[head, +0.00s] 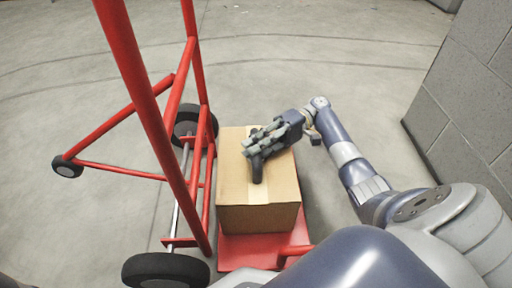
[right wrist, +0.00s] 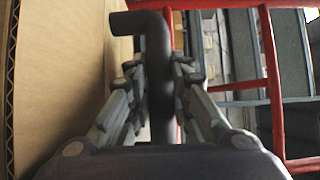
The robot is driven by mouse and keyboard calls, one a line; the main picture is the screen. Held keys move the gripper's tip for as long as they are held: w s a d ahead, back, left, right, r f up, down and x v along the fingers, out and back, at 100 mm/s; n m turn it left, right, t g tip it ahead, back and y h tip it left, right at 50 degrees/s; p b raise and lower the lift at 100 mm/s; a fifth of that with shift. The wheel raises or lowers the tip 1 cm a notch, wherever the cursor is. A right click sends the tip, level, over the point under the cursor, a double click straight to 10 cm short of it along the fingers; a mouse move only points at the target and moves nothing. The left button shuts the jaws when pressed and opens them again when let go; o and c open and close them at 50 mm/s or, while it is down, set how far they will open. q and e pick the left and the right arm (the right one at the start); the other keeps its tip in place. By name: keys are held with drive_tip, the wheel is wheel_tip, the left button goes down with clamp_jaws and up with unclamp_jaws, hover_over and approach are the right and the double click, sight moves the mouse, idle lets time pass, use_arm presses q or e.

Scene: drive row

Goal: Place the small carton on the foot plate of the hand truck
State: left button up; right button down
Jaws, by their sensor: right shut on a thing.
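The small carton (head: 260,217) is a brown box with a tape strip and a dark handle on its top. It stands upright over the red foot plate (head: 243,253) of the hand truck (head: 141,85). Its bottom edge looks to be at the plate, but I cannot tell whether its full weight rests there. My right gripper (head: 258,151) is shut on the dark handle. In the right wrist view the gripper (right wrist: 158,85) has the bent handle (right wrist: 157,60) between its fingers, with the carton's face (right wrist: 65,75) at the left. My left gripper is out of view.
The hand truck's black wheels (head: 165,270) and red frame stand just left of the carton. A grey block wall (head: 462,95) rises at the right. The concrete floor (head: 330,60) behind the carton is clear.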

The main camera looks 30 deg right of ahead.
drive_tip(key=shift+f, duration=0.35)
idle(0.7)
drive_tip(key=c, duration=1.4)
unclamp_jaws()
drive_tip(key=shift+c, duration=0.2)
drive_tip(key=shift+o, duration=0.4)
drive_tip(key=shift+f, duration=0.1)
drive_tip(key=shift+f, duration=0.15)
drive_tip(key=shift+w+d, duration=0.2)
drive_tip(key=shift+d, duration=1.7)
drive_tip(key=shift+w+d, duration=0.15)
drive_tip(key=shift+d, duration=1.7)
